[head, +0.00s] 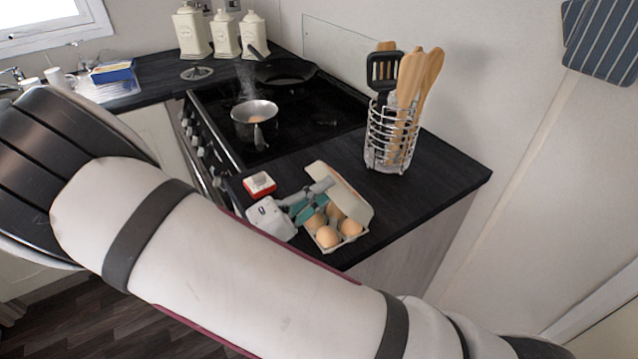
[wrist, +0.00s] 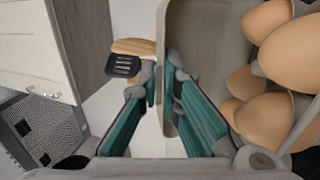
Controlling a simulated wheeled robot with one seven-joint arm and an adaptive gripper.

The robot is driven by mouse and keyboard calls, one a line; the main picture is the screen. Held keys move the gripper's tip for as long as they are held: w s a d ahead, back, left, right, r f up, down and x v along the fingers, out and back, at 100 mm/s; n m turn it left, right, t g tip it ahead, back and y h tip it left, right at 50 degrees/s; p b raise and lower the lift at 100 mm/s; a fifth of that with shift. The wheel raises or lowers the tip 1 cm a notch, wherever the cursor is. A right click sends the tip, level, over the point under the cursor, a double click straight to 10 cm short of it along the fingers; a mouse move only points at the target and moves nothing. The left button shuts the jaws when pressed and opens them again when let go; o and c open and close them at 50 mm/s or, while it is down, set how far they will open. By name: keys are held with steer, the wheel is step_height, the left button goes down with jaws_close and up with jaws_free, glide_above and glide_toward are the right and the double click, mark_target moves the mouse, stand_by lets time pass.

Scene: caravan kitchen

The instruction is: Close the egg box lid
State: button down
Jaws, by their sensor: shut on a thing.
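The grey egg box (head: 322,245) sits near the front edge of the dark counter with several brown eggs (head: 328,237) in it. Its lid (head: 352,196) stands open, tilted up on the far right side of the box. In the wrist view the lid (wrist: 164,30) runs upright between my two teal-padded fingers, with the eggs (wrist: 262,118) to its right. My gripper (head: 326,186) reaches across the box from the left, and it also shows in the wrist view (wrist: 162,76). It is shut on the lid's edge. My fingers hide part of the lid and box.
A red and white pack (head: 259,184) lies left of the box. A wire utensil holder (head: 391,140) with wooden tools and a black spatula stands behind it. A steaming pan (head: 254,120) is on the black hob. The counter is bare between box and holder.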

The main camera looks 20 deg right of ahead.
mark_target(310, 220)
steer(key=shift+s+a+f, duration=0.15)
steer(key=shift+a+f, duration=0.5)
steer(key=shift+f, duration=0.15)
steer(key=shift+s+a+f, duration=0.15)
steer(key=shift+a+f, duration=0.45)
steer(key=shift+f, duration=0.2)
steer(key=c, duration=1.8)
jaws_free()
steer(key=v, duration=1.2)
steer(key=shift+a, duration=0.1)
